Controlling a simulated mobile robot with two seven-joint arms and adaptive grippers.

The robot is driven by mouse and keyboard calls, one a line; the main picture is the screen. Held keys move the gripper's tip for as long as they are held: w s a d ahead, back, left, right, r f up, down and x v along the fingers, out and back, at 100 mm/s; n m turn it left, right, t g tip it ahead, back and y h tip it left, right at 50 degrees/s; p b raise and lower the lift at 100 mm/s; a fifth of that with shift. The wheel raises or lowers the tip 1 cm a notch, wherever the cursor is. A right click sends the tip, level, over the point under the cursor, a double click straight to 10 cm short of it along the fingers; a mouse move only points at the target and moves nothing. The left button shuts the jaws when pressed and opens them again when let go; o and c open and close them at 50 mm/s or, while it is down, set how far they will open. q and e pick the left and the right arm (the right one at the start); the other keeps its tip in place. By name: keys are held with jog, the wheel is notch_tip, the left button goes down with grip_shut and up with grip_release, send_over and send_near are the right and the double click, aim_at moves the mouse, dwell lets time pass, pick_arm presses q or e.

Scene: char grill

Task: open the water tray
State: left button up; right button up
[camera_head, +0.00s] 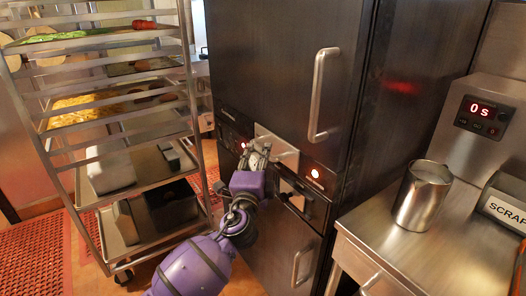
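The tall dark cabinet (270,60) stands in the middle of the view. In its middle band, a light metal plate (280,147) sticks out between the upper and lower doors; it may be the front of the water tray, but I cannot tell for sure. My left gripper (257,155) is at the left end of this plate, its fingers close to or touching it. The fingers are small and partly hidden, so whether they are closed on the plate is unclear. My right gripper is out of view.
A wheeled rack (130,190) with loaded trays stands close on the left. A steel counter (400,255) on the right holds a metal pitcher (422,195), a box marked SCRAP (505,210) and a timer (482,115) reading 0s. The upper door has a long vertical handle (319,95).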

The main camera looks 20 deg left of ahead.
aim_at(262, 149)
pick_arm(q)
jog(key=shift+w+a+r, duration=0.1)
jog(key=shift+w, duration=0.7)
jog(key=shift+w+a+r, duration=0.1)
jog(key=shift+w, duration=0.7)
jog(key=shift+d, duration=0.1)
jog(key=shift+c, duration=0.5)
grip_shut()
